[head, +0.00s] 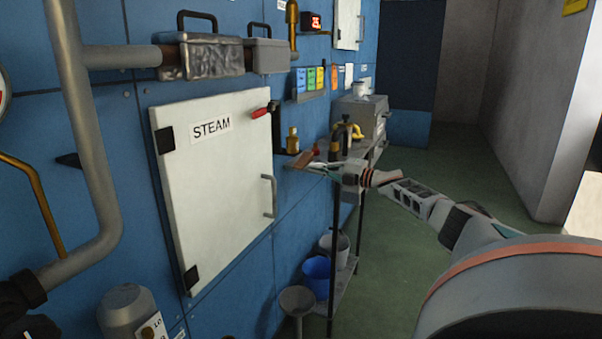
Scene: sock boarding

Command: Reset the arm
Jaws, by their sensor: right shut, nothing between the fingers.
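My right arm reaches in from the lower right across the picture. Its gripper (322,168) is small in the view, shut and empty, at the near end of the shelf rack beside the blue wall. A brown, reddish object (306,157) shows right behind the fingertips; I cannot tell whether they touch it. My left gripper is not in view. A white cabinet door marked STEAM (222,190) is closed on the wall, left of the gripper. A red-handled lever (262,111) sticks out at the door's upper right.
A shelf rack (334,255) stands along the wall, with a blue bucket (317,272) on its lower level and a grey box (362,117) on top. A thick grey pipe (85,130) runs down at the left. The green floor (430,180) to the right is clear.

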